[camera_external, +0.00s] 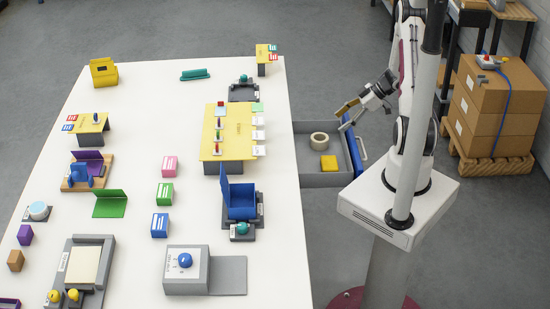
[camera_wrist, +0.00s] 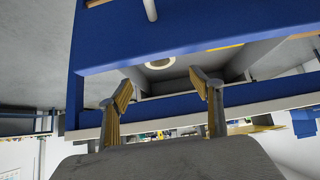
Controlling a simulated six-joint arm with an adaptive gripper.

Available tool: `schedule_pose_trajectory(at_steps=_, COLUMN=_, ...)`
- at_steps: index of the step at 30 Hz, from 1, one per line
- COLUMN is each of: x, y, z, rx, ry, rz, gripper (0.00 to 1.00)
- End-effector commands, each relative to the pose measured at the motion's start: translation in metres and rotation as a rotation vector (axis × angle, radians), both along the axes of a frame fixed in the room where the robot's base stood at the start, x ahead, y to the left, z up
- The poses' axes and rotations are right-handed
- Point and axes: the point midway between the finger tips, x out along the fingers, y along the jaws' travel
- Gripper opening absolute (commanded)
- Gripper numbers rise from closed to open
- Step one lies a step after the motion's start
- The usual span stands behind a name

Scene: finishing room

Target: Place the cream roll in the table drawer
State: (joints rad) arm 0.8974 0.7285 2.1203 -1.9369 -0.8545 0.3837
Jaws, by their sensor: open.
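The table drawer (camera_external: 318,180) is pulled open from the table's right side; it is grey with a blue front. The cream roll (camera_external: 312,141), a short ring, lies inside on the drawer floor. It also shows in the wrist view (camera_wrist: 160,68), beyond the drawer's blue front (camera_wrist: 140,48). My gripper (camera_external: 344,111) is open and empty, above and just beyond the drawer's far front corner. Its two fingers (camera_wrist: 158,92) stand apart in the wrist view, with nothing between them.
The white table (camera_external: 140,125) holds several coloured blocks, stands and a yellow-topped platform (camera_external: 228,128) near the drawer. Stacked cardboard boxes (camera_external: 495,110) stand at the right. Floor is clear behind the drawer.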

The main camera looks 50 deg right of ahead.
Motion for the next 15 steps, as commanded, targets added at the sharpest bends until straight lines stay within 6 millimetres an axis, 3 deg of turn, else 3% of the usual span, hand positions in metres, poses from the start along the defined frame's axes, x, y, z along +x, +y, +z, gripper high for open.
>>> schedule_pose_trajectory(at_steps=10, x=0.003, y=-0.001, z=0.002, rx=-0.011, ry=-0.002, rz=-0.005, gripper=0.65)
schedule_pose_trajectory(at_steps=15, x=0.016, y=-0.008, z=0.013, rx=-0.07, ry=-0.017, rz=-0.033, gripper=0.65)
